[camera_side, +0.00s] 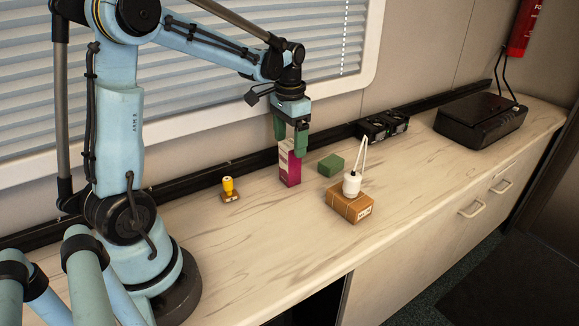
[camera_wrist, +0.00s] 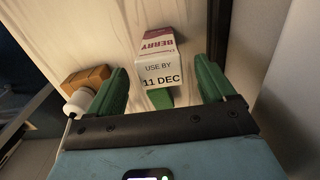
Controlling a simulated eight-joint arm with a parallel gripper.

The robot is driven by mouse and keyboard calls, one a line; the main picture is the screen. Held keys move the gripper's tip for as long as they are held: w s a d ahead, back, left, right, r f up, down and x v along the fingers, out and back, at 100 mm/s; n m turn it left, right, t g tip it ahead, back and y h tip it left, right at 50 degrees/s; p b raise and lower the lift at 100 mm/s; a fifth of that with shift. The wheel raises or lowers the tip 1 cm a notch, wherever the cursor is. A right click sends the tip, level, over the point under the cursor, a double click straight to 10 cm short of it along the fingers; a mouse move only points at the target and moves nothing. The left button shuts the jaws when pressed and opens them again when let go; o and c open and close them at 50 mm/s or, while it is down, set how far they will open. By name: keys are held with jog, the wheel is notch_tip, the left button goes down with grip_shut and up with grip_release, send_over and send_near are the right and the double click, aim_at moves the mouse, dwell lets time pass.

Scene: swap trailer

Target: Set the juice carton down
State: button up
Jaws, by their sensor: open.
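The juice carton (camera_side: 289,168), magenta and white, stands upright on the marble-patterned counter (camera_side: 250,247). In the wrist view the carton (camera_wrist: 160,66) shows "BERRY" and a "USE BY 11 DEC" label. My gripper (camera_side: 290,140) is above and around the carton's top, with its green fingers apart. In the wrist view the open fingers of my gripper (camera_wrist: 162,88) lie to either side of the carton, with a gap visible on both sides.
A green block (camera_side: 331,165) sits just right of the carton. A brown box (camera_side: 349,204) bears a white pot-like item (camera_side: 352,184) with tall prongs. A yellow-topped stamp (camera_side: 228,187) stands left. A black device (camera_side: 480,119) is far right. The front counter is clear.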

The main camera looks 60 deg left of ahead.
notch_tip(320, 180, up, 7)
jog(key=shift+r, duration=0.1)
jog(key=shift+s+d+r, duration=0.1)
jog(key=shift+d+r, duration=0.1)
jog(key=shift+d, duration=0.15)
jog(key=s+d+f+t, duration=0.2)
jog(key=s+d+t, duration=0.1)
jog(key=d, duration=0.4)
jog(key=s+d+f+t, duration=0.1)
jog(key=s+d+t, duration=0.3)
jog(key=d, duration=0.3)
jog(key=shift+s+d+f, duration=0.15)
jog(key=shift+s+f, duration=0.25)
jog(key=shift+s, duration=0.25)
